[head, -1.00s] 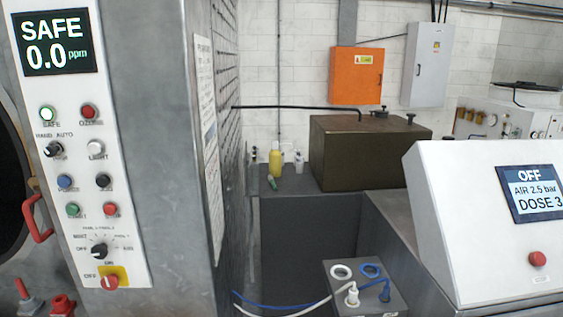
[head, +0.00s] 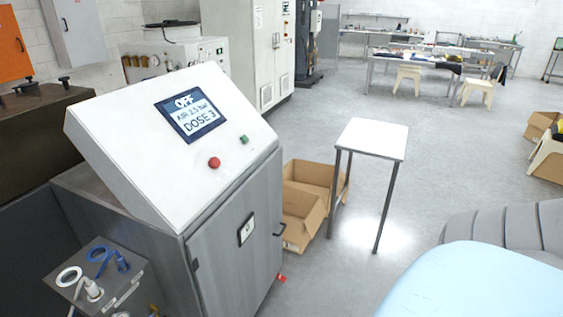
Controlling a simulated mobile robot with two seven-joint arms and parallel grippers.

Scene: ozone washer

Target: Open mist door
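The mist unit is a grey cabinet with a sloped white control panel (head: 150,150) in the left half of the head view. Its screen (head: 190,115) reads OFF, AIR 2.5 bar, DOSE 3. A red button (head: 214,162) and a green button (head: 244,140) sit below the screen. The grey cabinet door (head: 225,265) faces right and looks shut. Neither of my grippers is in view.
Cardboard boxes (head: 301,215) and a small white-topped table (head: 372,139) stand right of the cabinet. A grey box with hose fittings (head: 125,280) is at its left. Open floor (head: 440,150) lies beyond. A pale blue surface fills the lower right; I cannot tell what it is.

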